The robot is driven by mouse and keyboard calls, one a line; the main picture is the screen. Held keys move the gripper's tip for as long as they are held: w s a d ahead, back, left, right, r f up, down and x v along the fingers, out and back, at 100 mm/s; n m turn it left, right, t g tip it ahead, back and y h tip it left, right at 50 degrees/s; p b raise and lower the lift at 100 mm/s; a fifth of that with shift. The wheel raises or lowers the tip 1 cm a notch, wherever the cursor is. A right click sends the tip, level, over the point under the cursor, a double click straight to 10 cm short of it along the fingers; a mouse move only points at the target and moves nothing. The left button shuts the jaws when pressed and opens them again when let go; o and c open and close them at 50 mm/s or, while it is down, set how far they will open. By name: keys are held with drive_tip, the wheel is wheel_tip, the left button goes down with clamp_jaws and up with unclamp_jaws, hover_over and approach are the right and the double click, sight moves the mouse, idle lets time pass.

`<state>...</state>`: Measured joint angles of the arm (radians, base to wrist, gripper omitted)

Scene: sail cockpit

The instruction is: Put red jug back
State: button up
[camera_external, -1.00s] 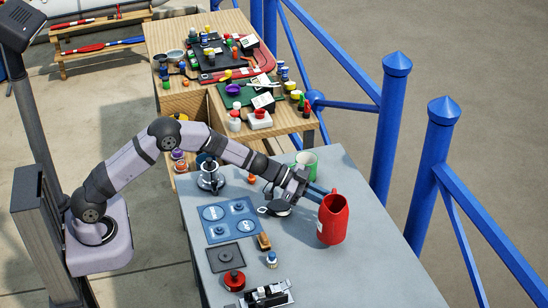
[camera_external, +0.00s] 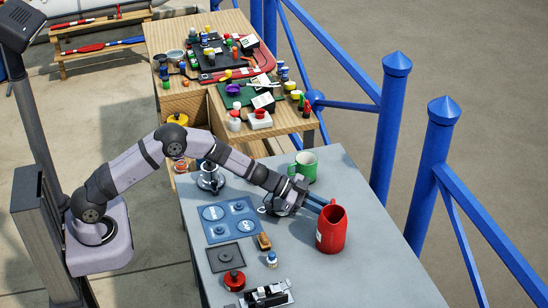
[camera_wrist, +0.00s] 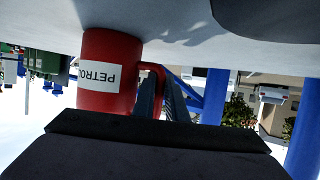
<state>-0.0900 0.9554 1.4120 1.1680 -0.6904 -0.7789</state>
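The red jug (camera_external: 331,232) is upright at the right side of the grey table, its spout at the top. In the wrist view, which is upside down, the jug (camera_wrist: 108,75) shows a white label reading PETROL, with its handle toward the fingers. My gripper (camera_external: 322,203) reaches the jug from the left. Its two fingers (camera_wrist: 162,98) lie on either side of the handle bar, closed on it. The jug's base is at or just above the tabletop; I cannot tell whether it touches.
A green mug (camera_external: 306,167) stands behind my gripper. A blue mat with round marks (camera_external: 231,232), a dark square plate (camera_external: 225,257), a red pot (camera_external: 234,281) and a small blue-capped bottle (camera_external: 272,259) lie left of the jug. Blue railing posts (camera_external: 428,175) stand right of the table.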

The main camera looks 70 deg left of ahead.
drive_tip(key=shift+o, duration=1.4)
drive_tip(key=shift+r, duration=0.1)
drive_tip(key=b+v, duration=0.1)
drive_tip(key=v, duration=1.1)
drive_tip(key=shift+b, duration=0.4)
